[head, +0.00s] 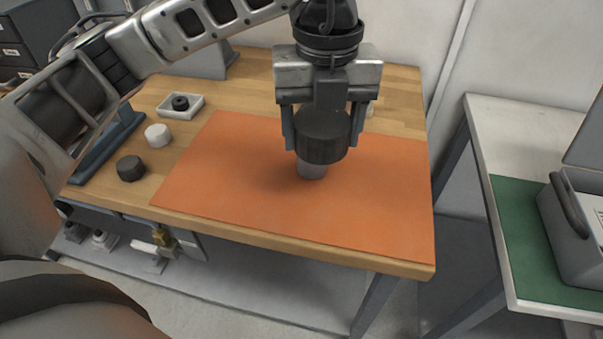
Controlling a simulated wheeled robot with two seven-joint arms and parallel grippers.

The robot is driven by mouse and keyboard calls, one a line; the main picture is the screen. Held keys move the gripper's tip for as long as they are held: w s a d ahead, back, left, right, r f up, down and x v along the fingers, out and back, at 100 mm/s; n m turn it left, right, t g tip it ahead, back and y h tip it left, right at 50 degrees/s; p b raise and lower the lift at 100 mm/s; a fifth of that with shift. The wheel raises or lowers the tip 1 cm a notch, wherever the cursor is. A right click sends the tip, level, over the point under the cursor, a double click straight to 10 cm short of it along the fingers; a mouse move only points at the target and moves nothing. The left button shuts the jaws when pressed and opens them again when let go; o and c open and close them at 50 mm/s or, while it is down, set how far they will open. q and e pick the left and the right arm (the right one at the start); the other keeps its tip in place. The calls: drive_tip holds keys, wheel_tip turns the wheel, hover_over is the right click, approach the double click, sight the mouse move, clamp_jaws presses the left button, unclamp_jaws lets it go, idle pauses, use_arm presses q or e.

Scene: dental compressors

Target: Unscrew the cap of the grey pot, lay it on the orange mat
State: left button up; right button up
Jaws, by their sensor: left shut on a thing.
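My left gripper (322,138) points down over the orange mat (235,180). Its two fingers are shut on a wide dark grey cap (322,147), one finger on each side. A narrower light grey pot (312,170) shows just below the cap, over the mat. The cap hides the pot's top, so I cannot tell whether the two are still joined or slightly apart. My right gripper is not in view.
On the wood left of the mat are a dark round piece (131,168), a white round piece (158,135) and a white tray (197,103) holding a black ring (180,102). A separate bench with a green mat (525,235) and a grey case (578,225) stands right.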

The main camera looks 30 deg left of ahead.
use_arm(q)
drive_tip(key=s+a+f, duration=0.2)
drive_tip(key=s+a, duration=0.3)
drive_tip(key=a, duration=0.1)
drive_tip(key=b, duration=0.4)
hover_over(236, 170)
drive_tip(key=shift+n, duration=0.4)
drive_tip(key=f, duration=0.5)
drive_tip(key=d+f, duration=0.1)
drive_tip(key=f, duration=0.2)
drive_tip(key=shift+s, duration=0.25)
drive_tip(key=f, duration=0.2)
drive_tip(key=a+f, duration=0.1)
drive_tip(key=shift+w+f+p, duration=0.25)
drive_tip(key=shift+p, duration=0.05)
drive_tip(key=shift+f, duration=0.4)
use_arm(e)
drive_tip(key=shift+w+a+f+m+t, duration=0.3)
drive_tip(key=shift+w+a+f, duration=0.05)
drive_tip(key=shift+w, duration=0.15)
use_arm(q)
drive_tip(key=shift+f, duration=0.1)
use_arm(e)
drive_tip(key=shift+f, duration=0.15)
use_arm(q)
drive_tip(key=shift+f, duration=0.15)
drive_tip(key=o, duration=1.1)
